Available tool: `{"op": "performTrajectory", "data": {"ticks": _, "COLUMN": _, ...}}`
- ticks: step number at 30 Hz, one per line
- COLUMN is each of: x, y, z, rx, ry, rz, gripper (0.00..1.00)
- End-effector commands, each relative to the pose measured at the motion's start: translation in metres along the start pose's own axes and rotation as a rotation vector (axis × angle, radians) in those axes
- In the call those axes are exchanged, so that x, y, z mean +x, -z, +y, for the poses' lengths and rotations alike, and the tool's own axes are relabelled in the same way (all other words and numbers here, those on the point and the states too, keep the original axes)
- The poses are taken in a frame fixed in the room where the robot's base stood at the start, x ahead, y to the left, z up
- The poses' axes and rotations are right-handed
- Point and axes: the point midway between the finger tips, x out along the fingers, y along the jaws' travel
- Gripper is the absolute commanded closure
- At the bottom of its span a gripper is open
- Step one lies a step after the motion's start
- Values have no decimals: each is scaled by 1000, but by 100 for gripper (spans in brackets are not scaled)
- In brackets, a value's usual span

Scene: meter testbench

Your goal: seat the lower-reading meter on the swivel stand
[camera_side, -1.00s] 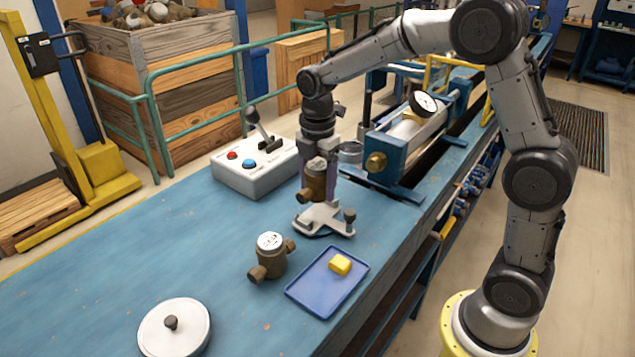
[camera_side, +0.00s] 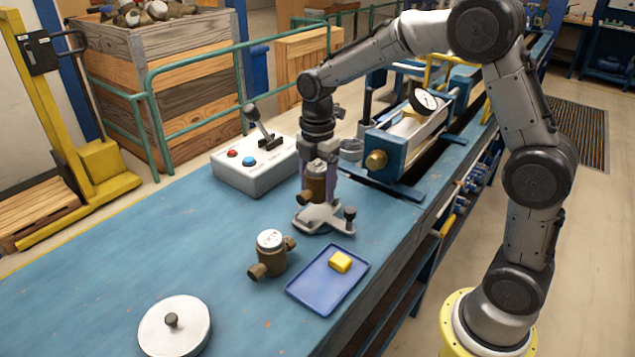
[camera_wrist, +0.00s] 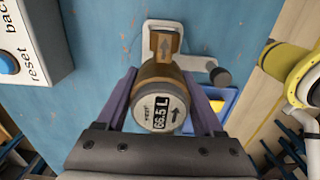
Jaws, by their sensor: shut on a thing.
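My gripper (camera_side: 316,172) is shut on a brass meter (camera_side: 314,188) with a pale round top. In the wrist view this held meter (camera_wrist: 158,108) sits between my two purple fingers, and its display appears to read 66.5 L. The grey swivel stand (camera_side: 318,222) with a dark knob is directly below the held meter, and it also shows in the wrist view (camera_wrist: 192,62). I cannot tell whether the meter touches the stand. The other brass meter (camera_side: 270,256) stands upright on the bench, left of the blue tray; its reading is too small to tell.
A round lidded disc (camera_side: 175,328) lies at the front left. A control box (camera_side: 255,165) with buttons and a lever stands behind the stand. The test rig (camera_side: 390,160) is behind right.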

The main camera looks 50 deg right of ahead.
Motion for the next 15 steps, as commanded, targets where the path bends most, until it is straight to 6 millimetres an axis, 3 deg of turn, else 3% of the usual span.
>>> {"op": "performTrajectory", "data": {"ticks": 15, "x": 8, "y": 0, "z": 0, "rx": 0, "ry": -3, "rz": 0, "gripper": 100}}
